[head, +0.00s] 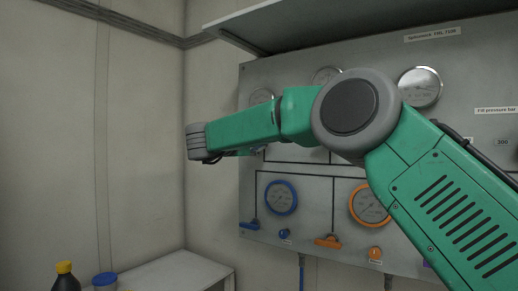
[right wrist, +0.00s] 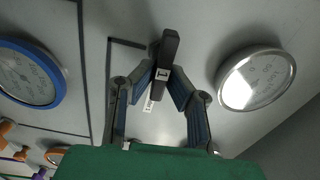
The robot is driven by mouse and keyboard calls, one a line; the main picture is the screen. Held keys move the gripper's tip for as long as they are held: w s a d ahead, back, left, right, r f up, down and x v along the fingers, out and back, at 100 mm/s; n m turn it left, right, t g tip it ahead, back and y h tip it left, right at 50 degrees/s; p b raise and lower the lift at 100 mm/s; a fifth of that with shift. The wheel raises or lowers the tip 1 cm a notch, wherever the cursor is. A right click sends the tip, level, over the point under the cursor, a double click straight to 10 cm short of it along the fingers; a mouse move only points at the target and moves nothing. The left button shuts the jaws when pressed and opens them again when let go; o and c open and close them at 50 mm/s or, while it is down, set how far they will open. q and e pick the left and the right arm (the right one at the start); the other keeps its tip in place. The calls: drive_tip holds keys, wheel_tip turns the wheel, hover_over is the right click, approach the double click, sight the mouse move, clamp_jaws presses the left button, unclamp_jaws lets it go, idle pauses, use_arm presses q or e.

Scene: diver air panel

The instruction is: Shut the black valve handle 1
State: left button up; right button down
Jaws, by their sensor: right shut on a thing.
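In the right wrist view, a black valve handle (right wrist: 169,48) stands out from the grey panel. A small white label lies on the panel (right wrist: 205,18) beneath it, partly hidden. My right gripper (right wrist: 163,80) has its two blue-padded fingers on either side of the handle's lower end, shut on it. In the head view my green right arm crosses in front of the panel (head: 309,268). It hides the handle and the gripper's fingers there. My left gripper is in neither view.
A blue-rimmed gauge (right wrist: 28,76) and a silver gauge (right wrist: 255,79) flank the gripper. The panel also carries an orange-rimmed gauge (head: 370,204), a blue lever (head: 249,225) and an orange lever (head: 328,241). A shelf (head: 330,30) overhangs it. A bottle (head: 65,280) stands lower left.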

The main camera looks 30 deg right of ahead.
drive_tip(key=shift+w+a+f+m, duration=0.1)
drive_tip(key=shift+w+f+m, duration=0.05)
drive_tip(key=shift+m, duration=0.25)
drive_tip(key=c, duration=1.7)
unclamp_jaws()
drive_tip(key=shift+o, duration=0.5)
drive_tip(key=shift+w+f, duration=0.2)
drive_tip(key=shift+w, duration=0.25)
drive_tip(key=shift+s+r, duration=0.15)
drive_tip(key=shift+s, duration=0.05)
drive_tip(key=v, duration=1.1)
drive_tip(key=shift+a+f, duration=0.25)
drive_tip(key=shift+a, duration=0.2)
